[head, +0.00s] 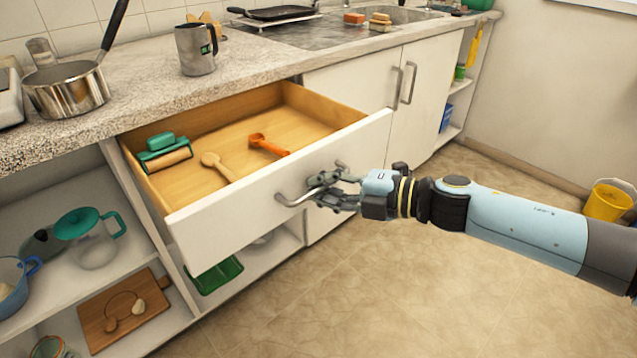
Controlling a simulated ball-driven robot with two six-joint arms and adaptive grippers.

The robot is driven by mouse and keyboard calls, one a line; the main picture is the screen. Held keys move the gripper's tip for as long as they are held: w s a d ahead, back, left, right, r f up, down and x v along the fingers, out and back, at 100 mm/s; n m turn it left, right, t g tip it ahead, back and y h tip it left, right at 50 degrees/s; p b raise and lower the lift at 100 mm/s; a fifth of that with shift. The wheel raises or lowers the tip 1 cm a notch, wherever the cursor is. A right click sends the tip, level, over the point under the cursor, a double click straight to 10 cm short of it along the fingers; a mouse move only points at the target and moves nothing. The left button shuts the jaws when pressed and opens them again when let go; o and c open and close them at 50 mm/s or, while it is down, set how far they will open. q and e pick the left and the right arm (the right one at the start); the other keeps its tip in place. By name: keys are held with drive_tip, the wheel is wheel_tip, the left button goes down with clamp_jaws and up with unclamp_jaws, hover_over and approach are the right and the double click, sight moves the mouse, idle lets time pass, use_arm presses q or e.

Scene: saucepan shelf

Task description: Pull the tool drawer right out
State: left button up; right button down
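The tool drawer (225,222) stands far out from under the counter, with its white front and wooden inside showing. In it lie a green-handled roller (165,153), a wooden spoon (215,165) and an orange tool (267,145). The drawer's metal bar handle (288,200) is on the front. My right gripper (322,188) reaches in from the right with its fingers around the handle and looks closed on it; the fingers hide the middle of the bar. My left gripper is not in view.
On the counter (250,65) stand a saucepan (68,92) and a metal jug (196,52). Open shelves at lower left hold a teal-lidded jug (92,240) and a cutting board (125,310). The floor (400,300) before the drawer is clear. A yellow bucket (607,202) stands far right.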

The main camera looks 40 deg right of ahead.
drive_tip(key=c, duration=1.6)
unclamp_jaws()
drive_tip(key=shift+s, duration=0.25)
drive_tip(key=shift+c, duration=0.2)
drive_tip(key=v, duration=1.2)
